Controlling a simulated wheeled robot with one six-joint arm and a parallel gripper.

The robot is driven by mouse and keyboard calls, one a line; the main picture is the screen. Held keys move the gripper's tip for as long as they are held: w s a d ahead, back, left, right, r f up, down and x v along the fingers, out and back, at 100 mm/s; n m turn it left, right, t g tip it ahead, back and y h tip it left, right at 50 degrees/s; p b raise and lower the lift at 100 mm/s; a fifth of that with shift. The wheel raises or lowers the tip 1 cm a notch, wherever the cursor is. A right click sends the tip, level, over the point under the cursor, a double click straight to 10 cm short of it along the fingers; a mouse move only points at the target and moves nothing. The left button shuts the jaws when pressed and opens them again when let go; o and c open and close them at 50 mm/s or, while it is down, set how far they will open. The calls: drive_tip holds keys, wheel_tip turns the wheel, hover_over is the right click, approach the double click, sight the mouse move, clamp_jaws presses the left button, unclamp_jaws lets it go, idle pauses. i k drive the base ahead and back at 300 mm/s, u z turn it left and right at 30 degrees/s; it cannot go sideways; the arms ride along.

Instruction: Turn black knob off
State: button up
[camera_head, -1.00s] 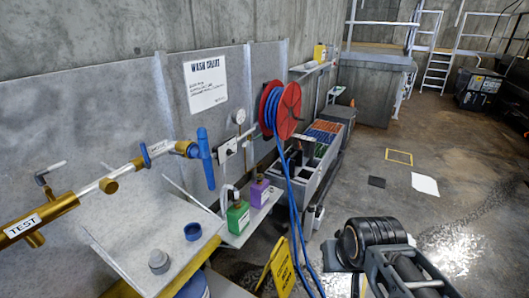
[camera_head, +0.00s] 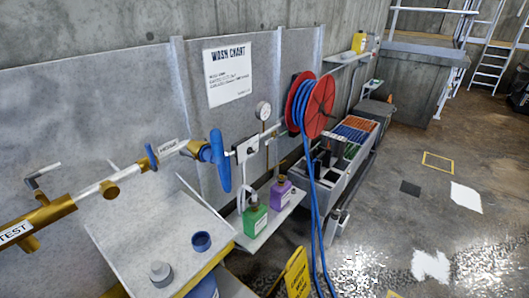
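I cannot pick out a black knob for certain. A white switch box (camera_head: 247,149) on the grey wall panel, just right of the large blue valve handle (camera_head: 220,160), has a small dark detail too small to make out. A grey lever (camera_head: 42,172) stands on the brass pipe (camera_head: 40,218) marked TEST at the far left. A small blue handle (camera_head: 151,157) sits further along the pipe. My gripper is not in view.
A red hose reel (camera_head: 320,108) with blue hose hangs right of a round gauge (camera_head: 263,110). Green (camera_head: 255,218) and purple (camera_head: 281,190) bottles stand on a shelf below. A yellow sign (camera_head: 297,272) stands on the floor. Open floor lies to the right, with a white sheet (camera_head: 466,197).

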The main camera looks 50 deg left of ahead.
sight(250, 150)
drive_tip(key=z, duration=0.05)
drive_tip(key=i, duration=1.95)
drive_tip(key=u, duration=3.3)
drive_tip(key=i, duration=0.55)
drive_tip(key=u, duration=0.05)
